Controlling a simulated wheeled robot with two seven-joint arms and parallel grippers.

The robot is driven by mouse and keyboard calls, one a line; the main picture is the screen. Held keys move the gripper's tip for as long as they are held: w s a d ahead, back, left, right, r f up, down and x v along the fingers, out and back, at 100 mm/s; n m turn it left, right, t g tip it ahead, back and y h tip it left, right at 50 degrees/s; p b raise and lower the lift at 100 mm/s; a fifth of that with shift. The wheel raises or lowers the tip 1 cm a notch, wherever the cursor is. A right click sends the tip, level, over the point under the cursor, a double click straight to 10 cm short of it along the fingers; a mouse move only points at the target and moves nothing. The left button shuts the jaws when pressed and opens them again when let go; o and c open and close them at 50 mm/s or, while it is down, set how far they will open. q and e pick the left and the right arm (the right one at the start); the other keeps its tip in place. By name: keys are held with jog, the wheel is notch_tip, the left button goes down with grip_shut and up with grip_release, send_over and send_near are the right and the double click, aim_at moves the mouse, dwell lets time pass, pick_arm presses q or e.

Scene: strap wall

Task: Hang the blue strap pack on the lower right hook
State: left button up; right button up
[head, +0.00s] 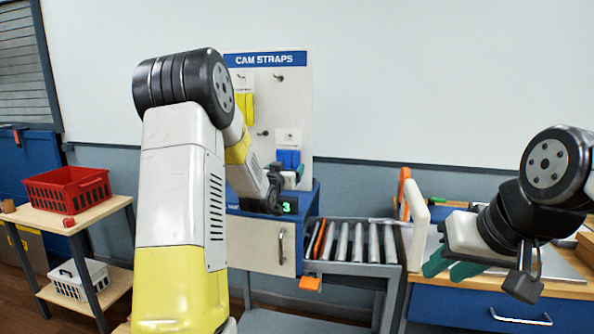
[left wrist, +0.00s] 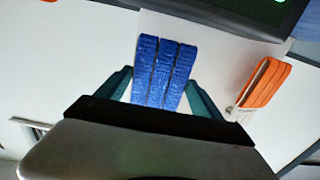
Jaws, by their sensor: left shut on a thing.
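The blue strap pack (head: 289,158) has a white header card (head: 288,138) and stands upright in front of the lower right part of the CAM STRAPS board (head: 240,145). My left gripper (head: 283,176) is shut on the pack, low on it. In the left wrist view, the blue straps (left wrist: 163,72) lie between my teal left fingertips (left wrist: 160,92). The lower right hook is hidden behind the card and pack, so I cannot tell whether the card is on it. My right gripper (head: 452,266) is empty, its teal fingers apart, above the right bench.
A yellow strap pack (head: 244,106) hangs upper left on the board. The upper right hook (head: 278,78) and lower left hook (head: 262,133) are bare. A roller conveyor (head: 350,243) stands right of the blue cabinet. A red basket (head: 68,190) is far left.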

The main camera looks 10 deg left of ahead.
pick_arm(q)
jog(key=shift+w+f, duration=0.15)
jog(key=shift+w, duration=1.4)
jog(key=shift+w+f, duration=0.4)
jog(key=shift+w, duration=0.25)
jog(key=shift+d, duration=0.1)
jog(key=o, duration=1.4)
jog(key=s+d+g, duration=0.2)
jog(key=s+g, duration=0.2)
jog(key=s, duration=1.1)
jog(key=s+d+g+h, duration=0.1)
jog(key=s+d+g, duration=0.2)
jog(key=s, duration=1.3)
jog(key=s+d+g, duration=0.2)
jog(key=s+g, duration=0.2)
jog(key=s, duration=1.2)
jog(key=shift+s+d+r+g+h, duration=0.15)
jog(key=shift+d+r+g+h, duration=0.15)
jog(key=shift+d+g, duration=0.1)
